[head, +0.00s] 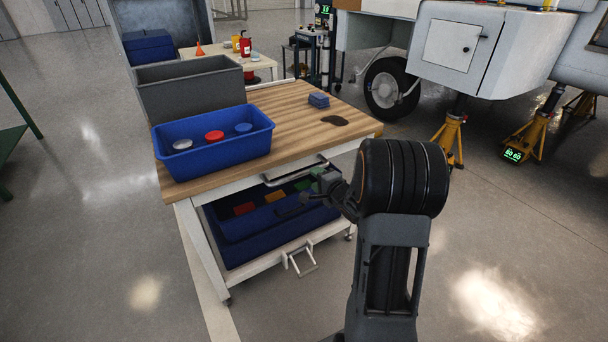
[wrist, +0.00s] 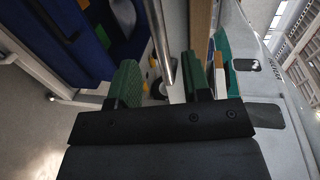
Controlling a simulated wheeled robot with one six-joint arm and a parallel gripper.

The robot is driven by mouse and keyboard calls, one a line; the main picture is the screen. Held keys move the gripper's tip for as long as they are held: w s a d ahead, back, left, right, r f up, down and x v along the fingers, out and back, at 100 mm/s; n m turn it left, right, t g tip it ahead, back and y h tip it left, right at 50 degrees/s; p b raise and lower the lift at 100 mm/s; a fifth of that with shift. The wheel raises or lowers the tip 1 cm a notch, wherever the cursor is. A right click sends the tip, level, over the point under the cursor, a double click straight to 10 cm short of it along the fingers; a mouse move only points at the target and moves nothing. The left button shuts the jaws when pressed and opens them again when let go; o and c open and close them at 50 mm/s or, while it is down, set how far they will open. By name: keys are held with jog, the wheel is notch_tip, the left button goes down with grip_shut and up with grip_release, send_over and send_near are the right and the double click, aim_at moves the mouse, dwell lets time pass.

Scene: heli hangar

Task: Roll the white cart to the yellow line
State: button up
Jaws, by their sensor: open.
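The white cart (head: 188,222) has a wooden top (head: 285,110) and stands in front of me. A metal handle bar (head: 283,176) runs along its near edge. My gripper (head: 325,186) is at the right end of this bar, partly hidden by my arm. In the wrist view, the green fingers of my gripper (wrist: 162,82) are open, and the metal bar (wrist: 158,40) lies between them with gaps beside it. A pale stripe (head: 213,305) lies on the floor under the cart's left side; I cannot tell if it is the yellow line.
On the cart are a blue bin (head: 220,158) with round items, a grey bin (head: 190,100) and blue cloths (head: 318,99). A lower blue tray (head: 270,243) holds colored items. Yellow jacks (head: 452,135) and an aircraft wheel (head: 388,90) stand right. Floor is clear at left and front.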

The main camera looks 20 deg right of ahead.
jog(key=d+b+x, duration=0.1)
jog(key=b+x, duration=0.1)
jog(key=x, duration=0.6)
jog(key=shift+w+a, duration=0.15)
jog(key=shift+a, duration=0.3)
jog(key=shift+c, duration=0.3)
grip_shut()
